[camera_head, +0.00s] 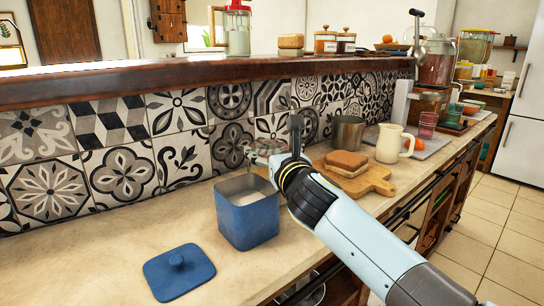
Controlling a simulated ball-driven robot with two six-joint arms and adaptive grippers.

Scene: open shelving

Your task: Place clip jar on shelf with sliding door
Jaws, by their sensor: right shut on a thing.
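My right gripper (280,146) is over the counter, behind the blue canister and in front of the patterned tiles. It is shut on a small rounded greyish thing (262,148), partly hidden by the gripper and wrist. I cannot tell whether this is the clip jar. A clear jar with a red top (237,28) stands on the raised wooden ledge at the back. I cannot make out a shelf with a sliding door. My left gripper is not in view.
An open blue canister (247,212) stands below my gripper, its blue lid (178,271) lying front left. A metal pot (347,133), a board (373,181) with bread (347,160) and a cream pitcher (391,144) stand to the right. The left counter (85,265) is clear.

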